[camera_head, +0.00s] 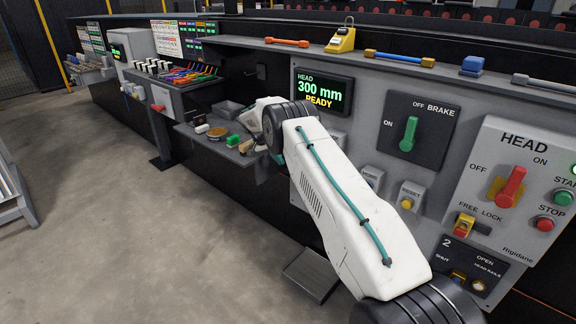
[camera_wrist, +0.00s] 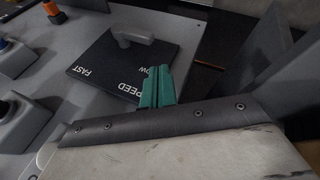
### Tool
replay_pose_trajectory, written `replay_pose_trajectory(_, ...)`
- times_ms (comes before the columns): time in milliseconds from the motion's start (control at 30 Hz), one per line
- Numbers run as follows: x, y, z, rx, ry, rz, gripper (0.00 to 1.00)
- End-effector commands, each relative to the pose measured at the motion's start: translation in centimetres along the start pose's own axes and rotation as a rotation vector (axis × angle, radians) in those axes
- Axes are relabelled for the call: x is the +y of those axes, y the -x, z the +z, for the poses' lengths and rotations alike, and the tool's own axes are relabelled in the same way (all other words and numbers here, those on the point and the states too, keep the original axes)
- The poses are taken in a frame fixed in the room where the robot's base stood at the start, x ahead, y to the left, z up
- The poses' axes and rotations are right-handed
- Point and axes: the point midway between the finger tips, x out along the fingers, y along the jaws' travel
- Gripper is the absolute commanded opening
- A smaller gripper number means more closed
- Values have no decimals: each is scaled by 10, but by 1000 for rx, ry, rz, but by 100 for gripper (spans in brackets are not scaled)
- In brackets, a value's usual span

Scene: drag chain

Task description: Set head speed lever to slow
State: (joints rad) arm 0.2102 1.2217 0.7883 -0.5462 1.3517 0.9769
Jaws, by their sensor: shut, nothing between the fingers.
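In the wrist view a dark plate (camera_wrist: 105,60) carries the words FAST and SPEED, and a partly covered word ending in "OW". A grey lever (camera_wrist: 138,39) sits at the plate's far side, its handle lying toward the right of the picture. My gripper (camera_wrist: 155,76) shows two green fingers pressed together, empty. In the picture they overlap the plate's near right part and cover some lettering, just below the lever. I cannot tell whether they touch the plate; a gap shows between fingertips and lever. In the head view my arm hides the lever and plate.
The head panel (camera_head: 515,150), with a red handle and buttons, stands at the right. The brake panel (camera_head: 425,125) has a green handle. A display (camera_head: 322,92) reads HEAD 300 mm READY. Orange (camera_wrist: 54,13) and dark knobs lie left in the wrist view.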

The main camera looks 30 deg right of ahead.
Motion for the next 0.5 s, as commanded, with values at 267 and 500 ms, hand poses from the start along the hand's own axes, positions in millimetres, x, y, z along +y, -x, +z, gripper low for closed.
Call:
replay_pose_trajectory(267,0,11,-2,-3,-8,2,0)
replay_pose_trajectory(500,2,10,-3,-5,-10,3,0)
